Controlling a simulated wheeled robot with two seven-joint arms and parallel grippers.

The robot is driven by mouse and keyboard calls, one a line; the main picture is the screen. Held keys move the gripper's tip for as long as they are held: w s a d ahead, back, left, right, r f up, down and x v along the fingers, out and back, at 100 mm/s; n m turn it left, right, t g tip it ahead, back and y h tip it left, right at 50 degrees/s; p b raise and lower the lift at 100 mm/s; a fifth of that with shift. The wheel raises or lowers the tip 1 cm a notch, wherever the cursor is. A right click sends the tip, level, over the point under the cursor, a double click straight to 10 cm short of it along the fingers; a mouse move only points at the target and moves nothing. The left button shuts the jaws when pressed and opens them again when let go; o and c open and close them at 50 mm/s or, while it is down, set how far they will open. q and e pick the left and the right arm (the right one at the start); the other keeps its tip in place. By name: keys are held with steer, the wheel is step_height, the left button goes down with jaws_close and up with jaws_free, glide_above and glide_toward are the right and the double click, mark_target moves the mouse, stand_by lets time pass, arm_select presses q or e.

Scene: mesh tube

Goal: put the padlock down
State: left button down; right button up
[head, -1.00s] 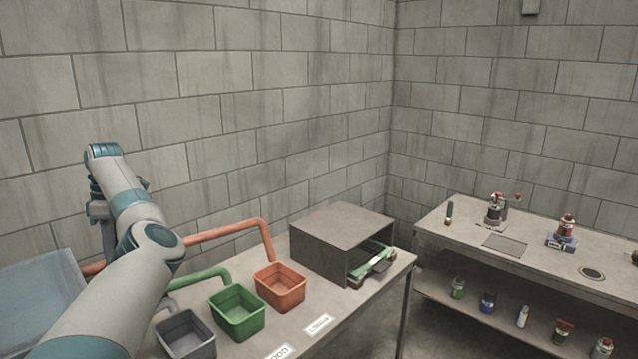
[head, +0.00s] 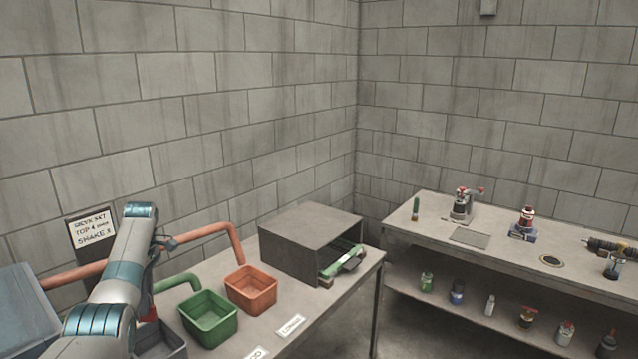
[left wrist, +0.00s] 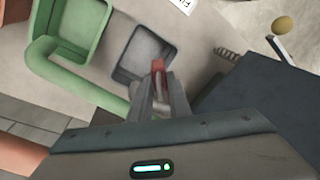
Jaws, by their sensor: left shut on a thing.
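My left gripper (left wrist: 160,98) is shut on the padlock (left wrist: 158,66), whose red part shows between the fingertips in the left wrist view. The rest of the padlock is hidden by the fingers. The gripper points down over the grey bin (left wrist: 128,72), near its edge; the exact height above it is hard to tell. The bin floor that shows looks empty. My right gripper is not in view.
A green bin (head: 209,318) and an orange bin (head: 251,289) stand right of the grey one, with pipes behind. Label cards (head: 290,325) lie in front. A grey box (head: 300,240) stands at the table's far end. A second bench (head: 400,217) holds tools and bottles.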

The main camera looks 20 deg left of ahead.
arm_select(q)
steer(key=w+d+m, duration=0.1)
steer(key=w+d, duration=0.2)
steer(key=d, duration=0.6)
steer(key=w+d+m, duration=0.2)
steer(key=w+d, duration=0.2)
steer(key=d, duration=0.5)
steer(key=s+d+r+m+t+y, duration=0.1)
steer(key=d+r+m, duration=0.4)
steer(key=d, duration=0.4)
steer(key=s+d+r+m, duration=0.1)
steer(key=d+r+m, duration=0.1)
steer(key=d+r, duration=0.6)
steer(key=s+d+f+m+t, duration=0.1)
steer(key=s+d+f+m, duration=0.2)
steer(key=s+d+m, duration=0.55)
steer(key=s+f+m, duration=0.1)
steer(key=s+f, duration=0.1)
steer(key=s, duration=0.3)
steer(key=s+f+m+b, duration=0.1)
steer(key=s+f, duration=0.1)
steer(key=s, duration=0.4)
steer(key=s+f+m+t, duration=0.1)
steer(key=s+f, duration=0.1)
steer(key=s, duration=0.3)
steer(key=shift+s+f, duration=0.15)
steer(key=shift+f, duration=0.15)
